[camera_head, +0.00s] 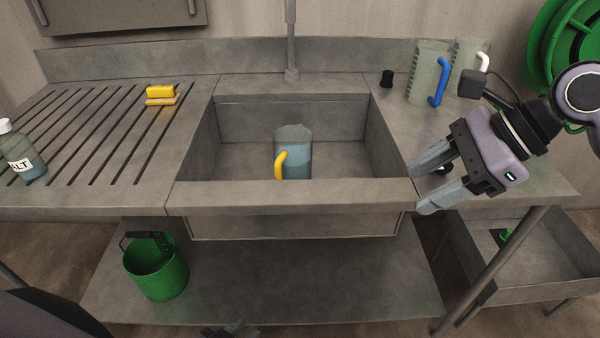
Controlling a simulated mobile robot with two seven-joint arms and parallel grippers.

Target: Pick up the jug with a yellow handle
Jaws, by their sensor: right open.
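The jug with a yellow handle (297,150) stands upright in the sink basin (240,160). It is clear with bluish contents, and its handle points left; the sink's front rim hides its base. My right gripper (420,190) is open and empty, its two grey fingers pointing left over the counter at the sink's right front corner. It is apart from the jug, well to its right. Dark tips at the bottom edge seem to be my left gripper (228,331), mostly cut off, so its jaws cannot be judged.
Yellow sponges (161,94) and a salt bottle (22,152) are at left. A tap pipe (291,40) rises behind the sink. A green bucket (157,270) stands below.

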